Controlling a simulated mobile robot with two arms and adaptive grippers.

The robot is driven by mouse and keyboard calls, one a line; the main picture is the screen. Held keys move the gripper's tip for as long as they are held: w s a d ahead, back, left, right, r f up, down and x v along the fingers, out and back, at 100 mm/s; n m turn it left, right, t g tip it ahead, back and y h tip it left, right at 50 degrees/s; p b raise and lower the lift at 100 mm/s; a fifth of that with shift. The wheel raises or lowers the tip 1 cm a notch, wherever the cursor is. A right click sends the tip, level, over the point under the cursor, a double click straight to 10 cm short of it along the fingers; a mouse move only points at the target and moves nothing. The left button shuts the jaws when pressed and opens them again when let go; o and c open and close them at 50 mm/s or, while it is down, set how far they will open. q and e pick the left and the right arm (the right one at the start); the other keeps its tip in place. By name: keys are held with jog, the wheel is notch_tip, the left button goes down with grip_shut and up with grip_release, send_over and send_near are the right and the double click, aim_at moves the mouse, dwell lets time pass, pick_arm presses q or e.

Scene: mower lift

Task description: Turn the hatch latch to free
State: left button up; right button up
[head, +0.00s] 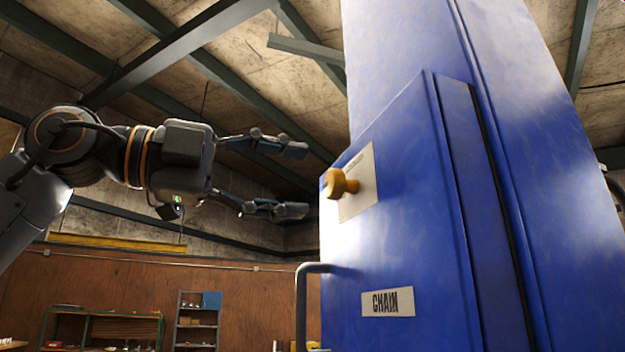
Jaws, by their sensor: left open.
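The hatch latch (341,184) is a yellow-orange knob on a pale plate (361,190) on the blue hatch (410,230). Which way the latch is turned I cannot tell. The hatch looks shut against the tall blue column (440,40). My left gripper (298,181) comes in from the left with its two fingers spread, one above the other. It is open and empty, just left of the latch and apart from it in the picture. My right gripper is not in view; only a dark part shows at the right edge.
A grey bar handle (304,300) sticks out from the hatch's lower left, above a label reading CHAIN (388,302) to its right. Shelves (100,328) and a rack (197,318) stand far back against a brown wall. Green beams cross the ceiling.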

pick_arm(q)
jog(key=v, duration=0.8)
jog(key=shift+a, duration=0.15)
